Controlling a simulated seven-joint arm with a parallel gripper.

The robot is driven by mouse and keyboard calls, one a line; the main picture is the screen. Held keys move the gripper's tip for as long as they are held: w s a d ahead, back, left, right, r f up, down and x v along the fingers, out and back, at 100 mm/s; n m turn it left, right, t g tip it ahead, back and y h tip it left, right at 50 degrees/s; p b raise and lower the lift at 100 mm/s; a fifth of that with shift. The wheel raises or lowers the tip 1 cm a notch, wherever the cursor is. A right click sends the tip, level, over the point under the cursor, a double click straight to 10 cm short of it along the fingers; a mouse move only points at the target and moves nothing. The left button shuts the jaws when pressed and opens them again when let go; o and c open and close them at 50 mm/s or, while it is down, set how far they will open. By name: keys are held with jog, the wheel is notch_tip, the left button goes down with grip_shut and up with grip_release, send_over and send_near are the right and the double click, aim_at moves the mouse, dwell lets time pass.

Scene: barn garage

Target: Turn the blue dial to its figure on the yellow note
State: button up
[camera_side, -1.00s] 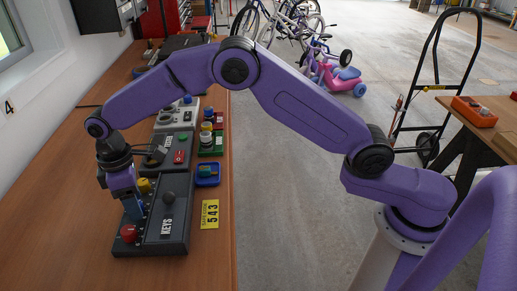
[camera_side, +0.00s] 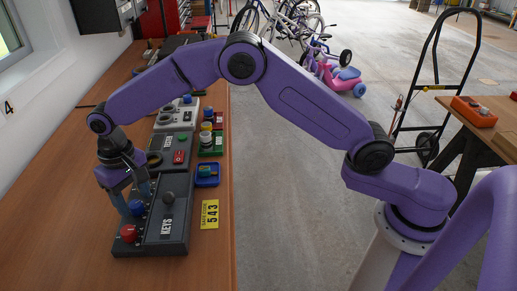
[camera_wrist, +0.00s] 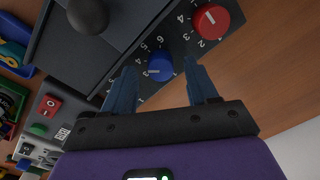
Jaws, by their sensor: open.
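The blue dial (camera_side: 137,208) is on the dark box marked KEYS (camera_side: 180,237). In the wrist view the blue dial (camera_wrist: 160,67) has a white pointer line and printed figures around it, some hidden by my fingers. My gripper (camera_side: 135,201) is open above it, pointing down. In the wrist view the fingers of my gripper (camera_wrist: 161,72) stand on either side of the dial; I cannot tell if they touch it. The yellow note (camera_side: 209,214) lies right of the box and reads 543; its small sideways print is illegible.
A red dial (camera_side: 128,233) is at the box's near end, with a dark round knob (camera_side: 168,198) to the right. A blue tray (camera_side: 207,175) and other control boxes (camera_side: 170,150) stand farther back. The bench (camera_side: 70,215) left of the box is clear.

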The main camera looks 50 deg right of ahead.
aim_at(137, 201)
notch_tip(137, 201, up, 16)
jog(key=s+d+f+n, duration=0.1)
jog(key=s+d+n, duration=0.2)
jog(key=s+d, duration=0.5)
jog(key=s+d+f+n, duration=0.1)
jog(key=s+d+n, duration=0.3)
jog(key=s+d, duration=0.5)
jog(key=shift+s+d+f, duration=0.2)
jog(key=shift+s+f, duration=0.1)
jog(key=shift+s, duration=2.05)
jog(key=s+d+f+n, duration=0.1)
jog(key=s+d+f, duration=0.1)
jog(key=s+d, duration=0.4)
jog(key=s+d+f+n, duration=0.2)
jog(key=s+d+f, duration=0.1)
jog(key=s+d, duration=0.3)
jog(key=shift+f, duration=0.25)
jog(key=shift+w, duration=0.1)
